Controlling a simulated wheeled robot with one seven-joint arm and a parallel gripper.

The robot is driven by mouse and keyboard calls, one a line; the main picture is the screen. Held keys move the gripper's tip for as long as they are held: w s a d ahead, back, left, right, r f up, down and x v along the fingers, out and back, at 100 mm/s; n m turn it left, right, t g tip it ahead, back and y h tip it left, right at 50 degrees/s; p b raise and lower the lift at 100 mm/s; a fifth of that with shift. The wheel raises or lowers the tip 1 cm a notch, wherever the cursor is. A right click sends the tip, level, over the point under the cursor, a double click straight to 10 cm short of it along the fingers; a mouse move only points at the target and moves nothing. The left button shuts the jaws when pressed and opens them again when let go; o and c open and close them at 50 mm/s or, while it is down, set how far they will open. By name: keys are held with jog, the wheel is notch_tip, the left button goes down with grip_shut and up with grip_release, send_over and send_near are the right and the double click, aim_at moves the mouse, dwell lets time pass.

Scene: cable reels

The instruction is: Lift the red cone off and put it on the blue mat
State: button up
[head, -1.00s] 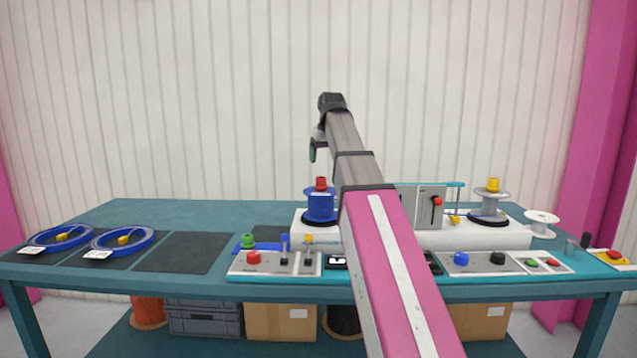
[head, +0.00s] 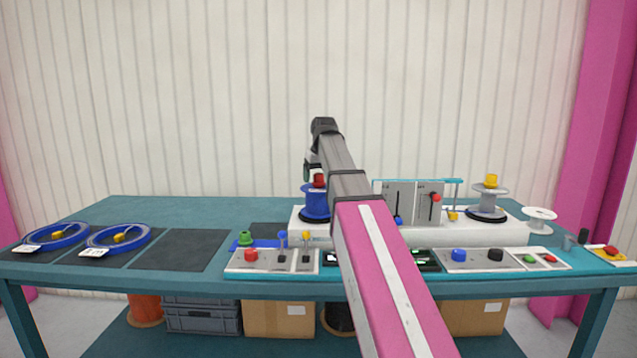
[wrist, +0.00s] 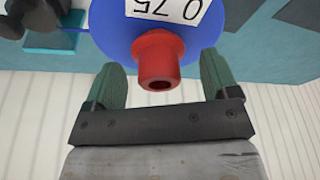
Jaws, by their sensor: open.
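The red cone (head: 319,181) sits on top of the blue reel (head: 315,203), which stands at the left end of the white machine. In the wrist view the red cone (wrist: 157,62) lies between the two green fingertips of my gripper (wrist: 162,80), with a gap on each side. My gripper is open and empty, above the reel. The blue reel (wrist: 110,35) bears a white label reading "0 75". The blue mat (head: 268,243) shows only partly behind the left control panel, with a green cone (head: 245,237) at its left end.
A yellow cone (head: 491,181) tops a grey reel (head: 487,203) at the right. Grey upright panels with levers (head: 415,203) stand between the reels. Control panels (head: 270,260) line the front edge. Two blue cable coils (head: 118,239) lie at left; a dark mat (head: 178,250) beside them is bare.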

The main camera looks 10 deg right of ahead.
jog(key=shift+x, duration=0.8)
jog(key=c, duration=1)
jog(key=shift+o, duration=0.2)
jog(key=shift+r, duration=0.15)
jog(key=shift+r, duration=0.65)
notch_tip(320, 180, up, 2)
jog(key=shift+r, duration=0.2)
jog(key=s+a+r, duration=0.7)
jog(key=s, duration=0.1)
jog(key=shift+s+a, duration=0.35)
jog(key=shift+s, duration=0.05)
